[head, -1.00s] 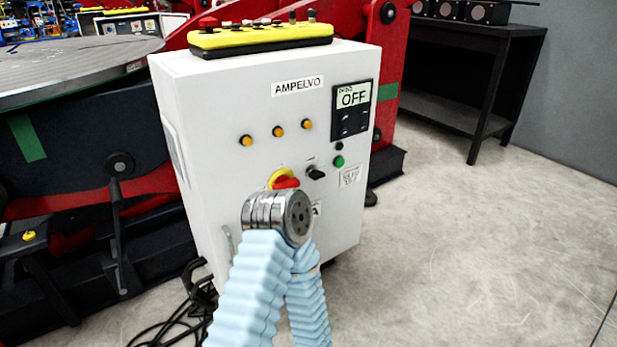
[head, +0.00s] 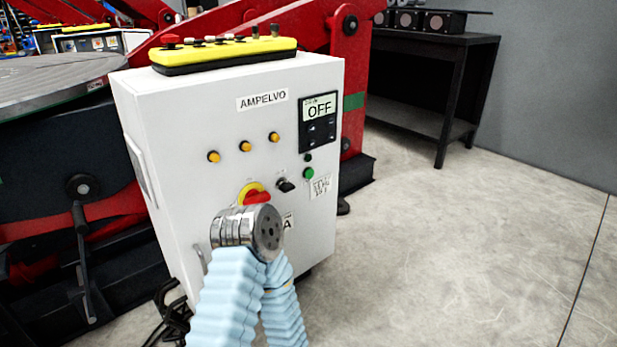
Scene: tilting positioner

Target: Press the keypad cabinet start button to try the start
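The white keypad cabinet (head: 190,188) stands left of centre in the head view, marked AMPELVO. Its display (head: 320,108) reads OFF, with dark keys (head: 318,134) below. A green button (head: 309,174) sits under the keypad, with a small dark round part (head: 308,157) just above it. A black selector knob (head: 285,185) and a red-and-yellow rotary switch (head: 255,194) are to the left. Part of my arm, blue sleeves with a metal joint, rises in front of the cabinet's lower face and hides some of it. Neither gripper shows, and nothing visible touches the green button.
A yellow pendant (head: 228,51) with several knobs lies on the cabinet top. Three orange lamps (head: 245,146) are on its face. The red positioner frame (head: 330,60) and round table (head: 60,82) stand behind. A black bench (head: 425,90) is at the back right. The right floor is clear.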

